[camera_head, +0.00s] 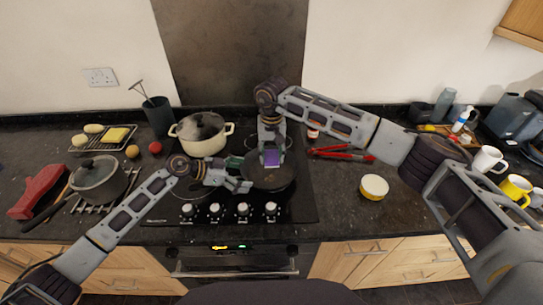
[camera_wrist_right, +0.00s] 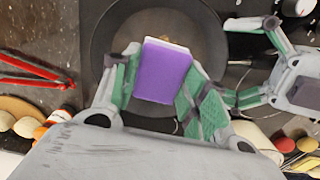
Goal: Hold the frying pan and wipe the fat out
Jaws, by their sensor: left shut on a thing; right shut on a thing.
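The dark round frying pan (camera_head: 285,183) sits on the black hob, and fills the upper middle of the right wrist view (camera_wrist_right: 100,42). My left gripper (camera_head: 240,178) is at the pan's left side, shut on what looks like its handle, mostly hidden by the fingers; it also shows in the right wrist view (camera_wrist_right: 243,60). My right gripper (camera_head: 271,150) points down over the pan, shut on a purple sponge (camera_head: 271,158) with a pale edge. The sponge (camera_wrist_right: 163,72) is between its green-padded fingers, over the pan's inside. A brownish patch, perhaps fat, shows beyond it. Contact with the pan floor is unclear.
A cream lidded pot (camera_head: 202,146) stands behind left on the hob. A grey saucepan (camera_head: 98,180) and red object (camera_head: 40,190) are at left. Red tongs (camera_head: 340,153) and a yellow-sided tub (camera_head: 374,187) lie right of the hob. Mugs (camera_head: 488,160) stand far right.

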